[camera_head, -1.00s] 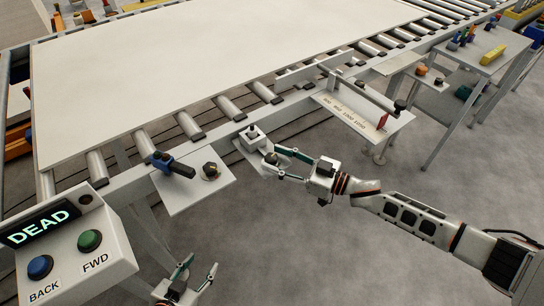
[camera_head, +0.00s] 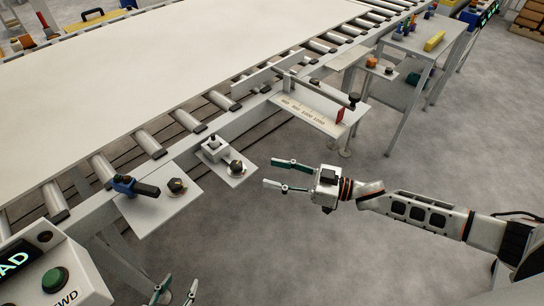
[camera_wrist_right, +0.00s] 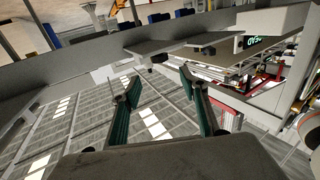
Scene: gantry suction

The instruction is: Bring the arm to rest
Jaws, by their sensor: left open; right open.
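My right gripper (camera_head: 279,174) is open and empty in the head view, with its arm coming in from the right. Its fingers point left, in open air to the right of a small plate (camera_head: 240,180) that carries a black knob (camera_head: 236,168) and a white box with a dark switch (camera_head: 214,146). In the right wrist view the two fingers (camera_wrist_right: 162,88) stand apart with nothing between them. My left gripper (camera_head: 176,291) shows only by its open fingertips at the bottom edge of the head view; the rest of its arm is out of frame.
A roller conveyor (camera_head: 188,122) carries a large pale panel (camera_head: 150,70). A control box with a green button (camera_head: 55,280) stands at lower left. A plate with a blue-and-black handle (camera_head: 135,187) and a ruler shelf (camera_head: 310,108) stick out from the conveyor. A side table (camera_head: 425,42) stands at upper right.

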